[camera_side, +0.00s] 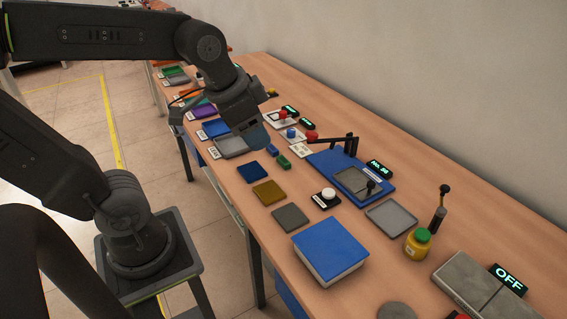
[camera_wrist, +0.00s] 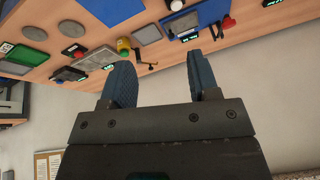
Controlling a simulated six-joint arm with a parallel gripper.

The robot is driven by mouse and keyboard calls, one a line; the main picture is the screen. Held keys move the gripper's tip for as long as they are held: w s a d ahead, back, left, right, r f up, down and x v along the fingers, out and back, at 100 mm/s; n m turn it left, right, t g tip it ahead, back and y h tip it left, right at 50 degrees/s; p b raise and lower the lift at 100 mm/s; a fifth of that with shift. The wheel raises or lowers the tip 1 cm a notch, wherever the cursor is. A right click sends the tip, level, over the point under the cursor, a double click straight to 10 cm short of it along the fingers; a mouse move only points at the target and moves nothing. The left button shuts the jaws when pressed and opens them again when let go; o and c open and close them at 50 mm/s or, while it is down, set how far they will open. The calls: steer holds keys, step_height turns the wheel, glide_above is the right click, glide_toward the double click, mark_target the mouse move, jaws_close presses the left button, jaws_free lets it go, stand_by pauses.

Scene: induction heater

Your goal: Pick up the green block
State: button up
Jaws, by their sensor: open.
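The green block (camera_side: 283,161) is a small bar lying on the wooden table in the side view, next to a small blue block (camera_side: 271,150). My gripper (camera_side: 257,139) is above the table, up and to the left of the green block in the side view, and apart from it. In the wrist view, the two blue fingers of my gripper (camera_wrist: 160,78) stand apart with nothing between them. I cannot make out the green block in the wrist view.
A blue base with a black lever (camera_side: 322,163) stands right of the green block. Flat blue (camera_side: 252,172) and mustard (camera_side: 268,192) squares lie nearer the front edge.

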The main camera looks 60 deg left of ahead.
steer(key=w+a+f+m+g, duration=0.2)
steer(key=w+a+m, duration=0.35)
steer(key=w, duration=0.35)
steer(key=m+g, duration=0.3)
steer(key=m, duration=0.7)
glide_above(284, 160)
steer(key=f, duration=2.2)
steer(key=shift+s+d, duration=0.15)
steer(key=shift+s, duration=0.25)
steer(key=shift+w+f, duration=0.2)
steer(key=shift+f, duration=1.4)
steer(key=shift+w+f, duration=0.15)
steer(key=shift+f, duration=1.45)
jaws_close()
